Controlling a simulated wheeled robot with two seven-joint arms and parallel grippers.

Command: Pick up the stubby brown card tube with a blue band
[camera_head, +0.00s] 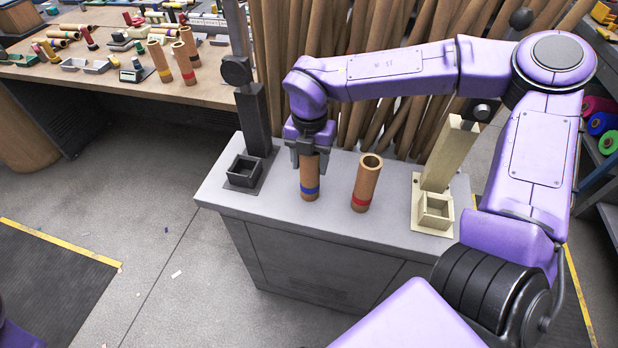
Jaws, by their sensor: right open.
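The stubby brown card tube with a blue band (310,183) stands upright on the grey cabinet top (335,235), left of its middle. My right gripper (310,153) reaches down over it from above, with its fingers around the tube's upper end. The jaws are open, and the tube's top is hidden behind them. I cannot tell whether a finger touches the tube. My left gripper is not in view.
A brown tube with a red band (366,183) stands close to the right. A dark square holder with a post (243,171) is left, a cream one (436,209) right. Long brown tubes (385,110) lean behind. A cluttered wooden bench (130,84) is at the upper left.

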